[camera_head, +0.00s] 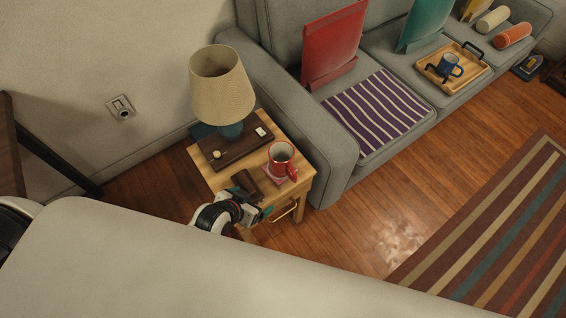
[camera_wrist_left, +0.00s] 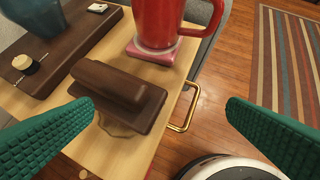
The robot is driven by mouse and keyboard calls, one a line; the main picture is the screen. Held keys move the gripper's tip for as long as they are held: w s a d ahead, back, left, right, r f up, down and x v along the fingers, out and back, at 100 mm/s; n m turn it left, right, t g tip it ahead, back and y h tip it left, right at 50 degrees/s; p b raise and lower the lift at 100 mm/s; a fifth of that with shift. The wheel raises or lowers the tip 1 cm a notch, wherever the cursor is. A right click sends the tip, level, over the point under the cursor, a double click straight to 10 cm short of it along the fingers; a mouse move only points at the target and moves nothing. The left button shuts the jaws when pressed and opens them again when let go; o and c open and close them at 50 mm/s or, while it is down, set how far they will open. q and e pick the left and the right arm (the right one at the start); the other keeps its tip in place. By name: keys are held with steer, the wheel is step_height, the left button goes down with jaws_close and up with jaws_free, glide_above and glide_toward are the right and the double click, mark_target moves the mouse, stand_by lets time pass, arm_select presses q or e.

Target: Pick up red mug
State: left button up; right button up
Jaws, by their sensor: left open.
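The red mug (camera_head: 281,157) stands upright on a pink coaster (camera_head: 280,177) at the right side of a small wooden side table (camera_head: 203,166). In the left wrist view the mug (camera_wrist_left: 158,20) is at the top middle, its upper part cut off, on the pink coaster (camera_wrist_left: 150,55). My left gripper (camera_head: 262,210) is at the table's near edge, short of the mug. In the left wrist view its green fingers (camera_wrist_left: 160,106) are wide apart with nothing held between them. My right gripper is not in view.
A dark brown block (camera_wrist_left: 117,90) lies between my left gripper and the mug. A lamp (camera_head: 222,90) stands on a dark wooden board (camera_head: 213,153) behind. A brass drawer handle (camera_wrist_left: 186,110) juts from the table. A grey sofa (camera_head: 328,160) stands close on the right.

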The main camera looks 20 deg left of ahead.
arm_select(q)
steer(key=w+r+t+h, duration=0.1)
steer(key=w+r+t, duration=0.35)
steer(key=r, duration=0.25)
glide_toward(287, 149)
steer(key=shift+g, duration=0.25)
steer(key=b+x, duration=0.1)
steer(key=x, duration=0.1)
steer(key=b+x, duration=0.1)
steer(key=x, duration=0.1)
steer(key=shift+w+d+r, duration=0.1)
steer(key=shift+w+r, duration=0.1)
steer(key=shift+w, duration=0.25)
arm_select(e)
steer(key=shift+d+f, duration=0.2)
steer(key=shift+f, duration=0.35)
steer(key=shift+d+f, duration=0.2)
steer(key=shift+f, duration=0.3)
arm_select(q)
steer(key=shift+c, duration=0.4)
steer(key=c, duration=1.5)
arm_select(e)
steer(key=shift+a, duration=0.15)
